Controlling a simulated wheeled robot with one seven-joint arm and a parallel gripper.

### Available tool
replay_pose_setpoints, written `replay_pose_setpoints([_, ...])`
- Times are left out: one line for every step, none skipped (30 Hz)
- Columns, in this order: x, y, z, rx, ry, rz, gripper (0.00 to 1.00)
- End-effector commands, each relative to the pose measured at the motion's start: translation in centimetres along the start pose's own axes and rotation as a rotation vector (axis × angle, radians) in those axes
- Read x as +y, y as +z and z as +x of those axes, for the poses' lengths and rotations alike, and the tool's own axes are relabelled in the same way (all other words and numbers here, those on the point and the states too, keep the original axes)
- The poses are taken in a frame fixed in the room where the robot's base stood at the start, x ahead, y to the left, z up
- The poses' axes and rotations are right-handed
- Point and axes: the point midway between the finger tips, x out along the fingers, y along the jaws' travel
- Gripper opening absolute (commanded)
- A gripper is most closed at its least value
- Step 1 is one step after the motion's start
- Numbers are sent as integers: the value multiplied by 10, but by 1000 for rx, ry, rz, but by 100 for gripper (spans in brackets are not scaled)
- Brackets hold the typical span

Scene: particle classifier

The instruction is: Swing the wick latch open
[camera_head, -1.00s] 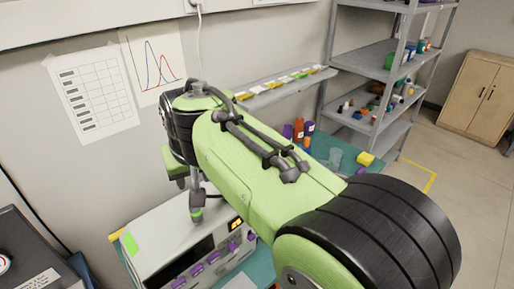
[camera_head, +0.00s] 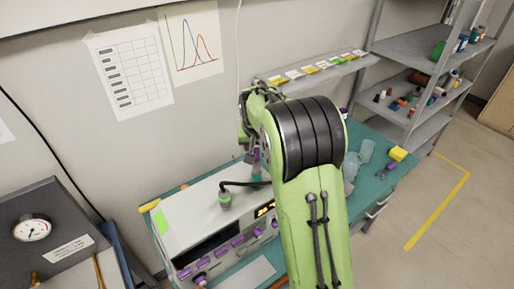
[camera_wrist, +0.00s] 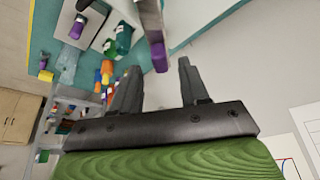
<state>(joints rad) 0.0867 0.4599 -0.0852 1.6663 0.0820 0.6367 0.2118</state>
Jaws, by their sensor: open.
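The particle classifier (camera_head: 190,222) is a white box with purple knobs and an orange display, on the teal bench. A green-collared port (camera_head: 224,199) on its top carries a black tube running right. In the wrist view a grey bar with a purple end (camera_wrist: 158,58) reaches down between my fingertips; it may be the wick latch, but I cannot tell for sure. My gripper (camera_wrist: 158,68) is open, one finger each side of the purple end, with no visible grip on it.
Clear beakers (camera_head: 357,160) and a yellow block (camera_head: 398,154) stand on the bench (camera_head: 375,187) to the right. A wall shelf (camera_head: 318,70) holds colored cards. A grey rack (camera_head: 405,95) stands at right. A gauge unit (camera_head: 48,235) is at left.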

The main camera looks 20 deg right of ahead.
Motion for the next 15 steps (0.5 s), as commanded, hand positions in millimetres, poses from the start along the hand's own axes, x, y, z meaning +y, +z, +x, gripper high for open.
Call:
replay_pose_setpoints([0,0,8,-3,1,0,45])
replay_pose_setpoints([0,0,12,-2,1,0,45])
replay_pose_setpoints([0,0,16,-2,1,1,45])
replay_pose_setpoints([0,0,19,-1,0,1,45])
replay_pose_setpoints([0,0,21,0,0,1,45])
replay_pose_setpoints([0,0,22,0,0,1,45])
replay_pose_setpoints([0,0,23,0,0,1,45])
replay_pose_setpoints([0,0,23,1,-1,1,45])
replay_pose_setpoints([0,0,23,1,-1,1,45])
replay_pose_setpoints([0,0,23,1,-1,0,45])
replay_pose_setpoints([0,0,23,1,-1,0,45])
replay_pose_setpoints([0,0,23,1,-1,0,45])
replay_pose_setpoints([0,0,23,1,-1,0,45])
replay_pose_setpoints([0,0,23,1,-1,0,40])
replay_pose_setpoints([0,0,23,1,-1,0,34])
